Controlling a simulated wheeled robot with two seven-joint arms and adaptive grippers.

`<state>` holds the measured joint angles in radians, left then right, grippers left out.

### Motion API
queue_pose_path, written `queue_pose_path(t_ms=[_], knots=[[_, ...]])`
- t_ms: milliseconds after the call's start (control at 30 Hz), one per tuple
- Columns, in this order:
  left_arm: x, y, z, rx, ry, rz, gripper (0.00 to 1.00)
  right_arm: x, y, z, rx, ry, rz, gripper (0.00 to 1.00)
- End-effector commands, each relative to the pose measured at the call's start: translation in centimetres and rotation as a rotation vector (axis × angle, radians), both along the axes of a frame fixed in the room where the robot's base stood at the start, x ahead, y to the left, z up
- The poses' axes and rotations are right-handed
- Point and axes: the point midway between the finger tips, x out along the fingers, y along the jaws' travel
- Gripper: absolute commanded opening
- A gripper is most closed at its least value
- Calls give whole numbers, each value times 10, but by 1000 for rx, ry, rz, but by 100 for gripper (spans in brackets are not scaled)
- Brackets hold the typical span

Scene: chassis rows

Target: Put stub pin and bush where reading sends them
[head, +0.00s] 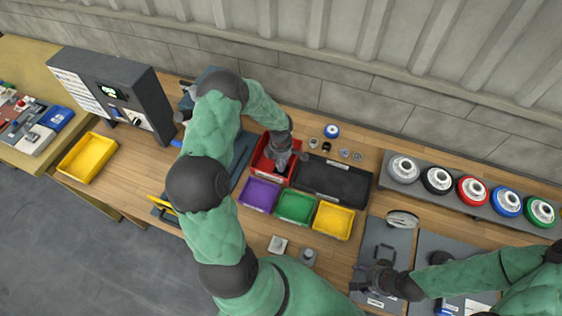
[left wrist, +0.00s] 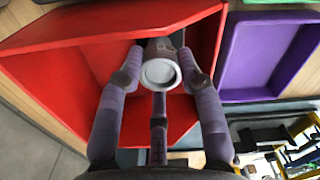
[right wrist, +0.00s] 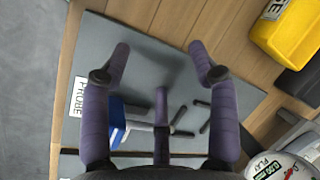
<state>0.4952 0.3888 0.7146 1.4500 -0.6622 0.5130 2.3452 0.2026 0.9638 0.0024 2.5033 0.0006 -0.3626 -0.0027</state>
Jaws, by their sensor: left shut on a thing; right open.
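My left gripper (head: 284,160) is at the red bin (head: 262,150), shut on a grey round part. In the left wrist view the part (left wrist: 160,72) sits between the fingertips, its pale round end facing the camera, inside the red bin's walls (left wrist: 110,22). I cannot tell whether it is the stub pin or the bush. My right gripper (head: 376,276) is open and empty above a grey mat; in the right wrist view its fingers (right wrist: 160,65) are spread. A short grey cylinder (head: 308,256) and a pale square block (head: 278,245) stand on the bench.
Purple (head: 260,194), green (head: 295,206) and yellow (head: 333,220) bins stand near the red one, beside a dark tray (head: 330,178). A yellow tray (head: 87,157) lies at left before a display unit (head: 112,92). Coloured wheel-like parts (head: 472,190) line a back-right rack.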

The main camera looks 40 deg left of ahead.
Motion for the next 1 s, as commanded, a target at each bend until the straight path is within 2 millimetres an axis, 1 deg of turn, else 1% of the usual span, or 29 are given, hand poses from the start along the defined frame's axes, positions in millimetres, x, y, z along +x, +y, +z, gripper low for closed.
queue_pose_path(t_ms=[300, 333, 367, 400, 433, 767, 867, 1000], knots=[[0, 0, -1, 1, -1, 0, 0, 0, 0, -2, 0, 0, 0, 60], [0, 0, -1, 1, -1, 0, 42, 0, 0, -2, 0, 0, 0, 60], [0, 0, -1, 1, -1, 0, 51, 0, 0, -2, 0, 0, 0, 60], [0, 0, -1, 1, -1, 0, 62, 0, 0, -2, 0, 0, 0, 60], [0, 0, -1, 1, -1, 0, 64, 0, 0, -2, 0, 0, 0, 60], [0, 0, 0, 1, -1, 0, 64, 0, 0, -2, 0, 0, 0, 60], [1, 1, 6, 1, -2, 1, 64, 0, 0, -2, 0, 0, 0, 60], [1, 1, 26, 2, -4, 1, 64, 0, 0, -2, 0, 0, 0, 60]])
